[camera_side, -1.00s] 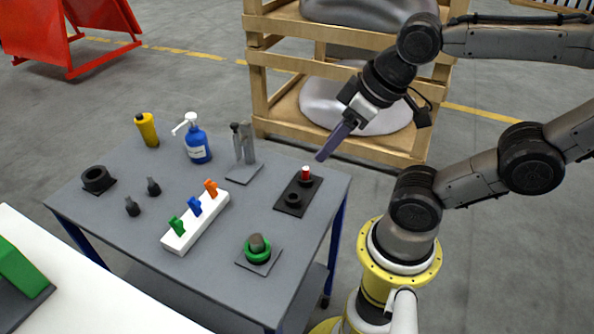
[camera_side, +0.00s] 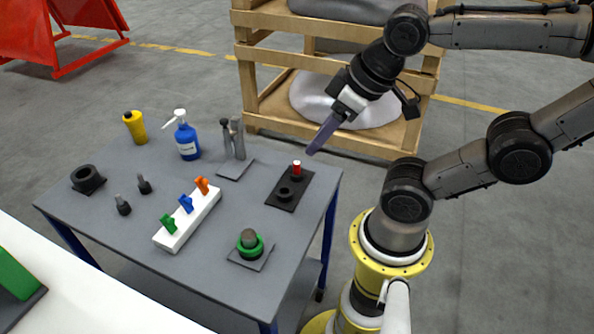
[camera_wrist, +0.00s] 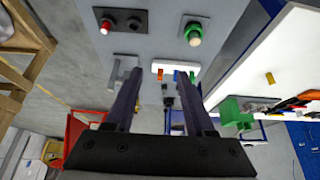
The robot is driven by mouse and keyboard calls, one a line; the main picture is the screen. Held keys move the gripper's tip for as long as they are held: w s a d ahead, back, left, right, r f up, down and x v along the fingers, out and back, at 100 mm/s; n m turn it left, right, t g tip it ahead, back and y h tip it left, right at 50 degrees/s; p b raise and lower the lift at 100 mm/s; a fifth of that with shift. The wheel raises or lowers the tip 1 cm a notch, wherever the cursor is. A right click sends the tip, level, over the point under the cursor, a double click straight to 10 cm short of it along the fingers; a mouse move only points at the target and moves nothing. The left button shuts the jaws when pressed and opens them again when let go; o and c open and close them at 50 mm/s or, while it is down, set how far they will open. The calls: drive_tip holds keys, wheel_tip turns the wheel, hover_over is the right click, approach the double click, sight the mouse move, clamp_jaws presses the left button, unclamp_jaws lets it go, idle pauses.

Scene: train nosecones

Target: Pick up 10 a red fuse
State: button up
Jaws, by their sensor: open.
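The red fuse (camera_side: 297,168) stands upright in the dark two-socket holder (camera_side: 288,190) near the right edge of the grey table. The socket nearer the front looks empty. In the wrist view the red fuse (camera_wrist: 105,26) is at the upper left, on its dark plate (camera_wrist: 134,20). My gripper (camera_side: 312,152) is above the back right part of the table, just up and right of the fuse in the side view, apart from it. In the wrist view my gripper (camera_wrist: 165,85) shows two long fingers spread with nothing between them.
The grey table (camera_side: 206,278) also bears a white rack (camera_side: 190,221) with coloured clips, a green ringed part (camera_side: 250,243), a blue bottle (camera_side: 187,143), a yellow bottle (camera_side: 135,127) and a grey upright fixture (camera_side: 236,140). A wooden crate (camera_side: 250,75) stands behind.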

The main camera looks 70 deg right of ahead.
drive_tip(key=shift+o, duration=0.6)
